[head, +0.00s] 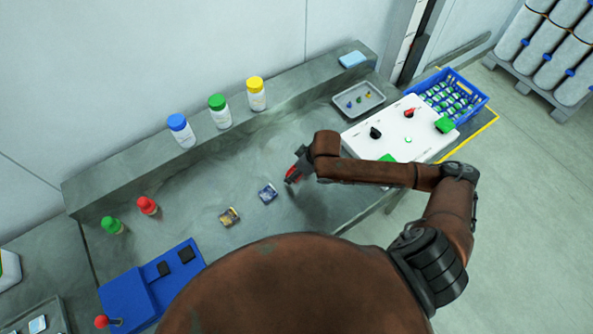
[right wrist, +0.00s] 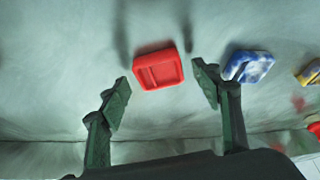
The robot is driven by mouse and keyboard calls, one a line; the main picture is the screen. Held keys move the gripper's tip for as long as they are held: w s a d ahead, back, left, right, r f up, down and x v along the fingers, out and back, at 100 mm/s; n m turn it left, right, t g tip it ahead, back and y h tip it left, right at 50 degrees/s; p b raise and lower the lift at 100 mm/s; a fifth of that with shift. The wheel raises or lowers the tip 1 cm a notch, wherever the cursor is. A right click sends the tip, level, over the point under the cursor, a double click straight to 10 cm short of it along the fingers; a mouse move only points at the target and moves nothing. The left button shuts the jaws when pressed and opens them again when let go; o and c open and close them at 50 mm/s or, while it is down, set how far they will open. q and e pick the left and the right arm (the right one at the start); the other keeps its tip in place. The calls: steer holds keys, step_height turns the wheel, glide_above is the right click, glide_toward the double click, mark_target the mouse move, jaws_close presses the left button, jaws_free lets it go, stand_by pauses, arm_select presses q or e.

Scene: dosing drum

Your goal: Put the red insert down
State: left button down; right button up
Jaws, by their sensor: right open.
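The red insert (right wrist: 158,70) is a small red block with a recessed face. In the right wrist view it appears to lie on the grey bench, just beyond and between my right gripper's (right wrist: 163,84) two fingertips. The fingers are spread with a visible gap on each side of it, and it is not gripped. In the head view the red insert (head: 291,175) shows partly beside my right gripper (head: 297,168), which hides some of it. My left gripper is not in view.
A blue-white insert (head: 268,193) and a yellow one (head: 229,216) lie left of the red insert. A white panel (head: 395,133) with knobs, a small tray (head: 345,104) and a blue crate (head: 447,77) stand right. Capped bottles (head: 219,114) line the back ledge.

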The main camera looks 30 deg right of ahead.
steer(key=p+v, duration=0.1)
steer(key=v, duration=1)
steer(key=shift+r, duration=0.25)
